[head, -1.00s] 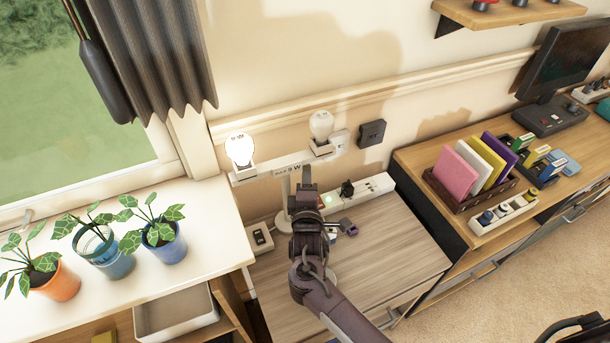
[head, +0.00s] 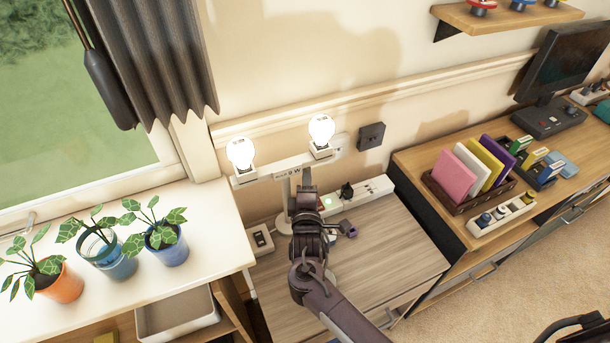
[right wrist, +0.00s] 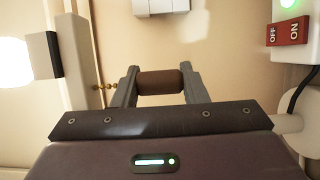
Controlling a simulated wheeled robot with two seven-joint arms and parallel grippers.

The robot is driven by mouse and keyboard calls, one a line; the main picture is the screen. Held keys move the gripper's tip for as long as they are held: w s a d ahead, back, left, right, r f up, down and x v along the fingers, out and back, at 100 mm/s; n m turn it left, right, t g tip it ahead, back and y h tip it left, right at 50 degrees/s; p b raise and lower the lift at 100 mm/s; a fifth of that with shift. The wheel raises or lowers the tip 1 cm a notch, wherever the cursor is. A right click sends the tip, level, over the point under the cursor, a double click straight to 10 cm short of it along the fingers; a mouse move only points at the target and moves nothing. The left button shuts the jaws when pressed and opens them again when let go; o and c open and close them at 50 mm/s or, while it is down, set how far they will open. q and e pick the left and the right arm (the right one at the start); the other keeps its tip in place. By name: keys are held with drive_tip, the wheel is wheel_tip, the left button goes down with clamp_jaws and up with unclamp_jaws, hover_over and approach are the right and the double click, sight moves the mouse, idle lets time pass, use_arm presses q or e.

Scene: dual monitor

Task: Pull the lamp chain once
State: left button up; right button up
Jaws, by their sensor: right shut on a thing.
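The lamp (head: 268,172) is a white two-bulb stand on the small wooden desk against the wall. Its left bulb (head: 241,153) and right bulb (head: 321,130) both look bright white. My right gripper (head: 307,190) is in front of the lamp, below the crossbar. In the right wrist view its fingers are shut on a brown cylindrical chain pull (right wrist: 160,82). A short piece of gold bead chain (right wrist: 103,87) shows to the left of the fingers. A glowing bulb (right wrist: 14,62) is at the left edge there. The pull is hidden in the head view. My left gripper is not in view.
A white power strip (head: 365,192) with a black plug lies behind and right of the gripper. A red OFF/ON switch (right wrist: 288,34) shows in the wrist view. Potted plants (head: 165,245) stand left; a shelf with colored folders (head: 470,172) stands right.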

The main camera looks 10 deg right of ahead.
drive_tip(key=o, duration=0.6)
drive_tip(key=shift+s+p, duration=0.45)
drive_tip(key=p+v, duration=0.3)
drive_tip(key=v, duration=0.4)
drive_tip(key=shift+p, duration=0.4)
drive_tip(key=shift+s+a, duration=0.1)
